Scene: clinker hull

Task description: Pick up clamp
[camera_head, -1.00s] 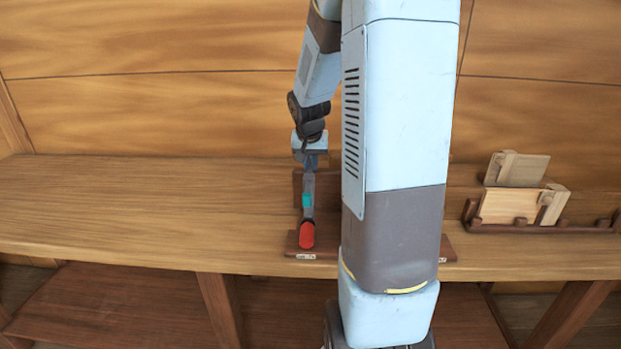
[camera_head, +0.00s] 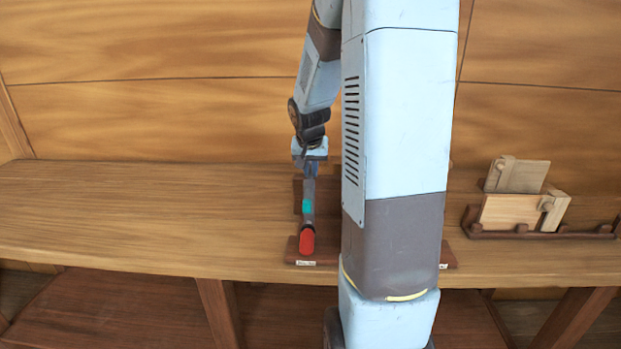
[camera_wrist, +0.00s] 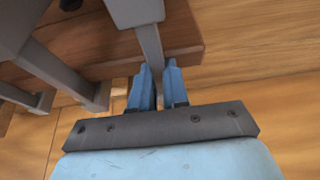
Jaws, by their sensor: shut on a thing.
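The clamp (camera_head: 308,222) has a grey bar, a teal band and a red handle end that points toward me. It is at a dark wooden rack on the bench, left of my arm column. My gripper (camera_head: 310,169) is at the clamp's far end. In the wrist view my gripper's blue fingers (camera_wrist: 157,86) are shut on the clamp's grey bar (camera_wrist: 150,47). The clamp's lower part and its contact with the rack are partly hidden in the head view.
The dark wooden rack (camera_head: 328,258) has small labels on its front edge. In the wrist view, other grey metal bars (camera_wrist: 60,72) stand close on the left. A holder with pale wooden pieces (camera_head: 510,211) stands at the right. The bench's left part (camera_head: 140,215) is clear.

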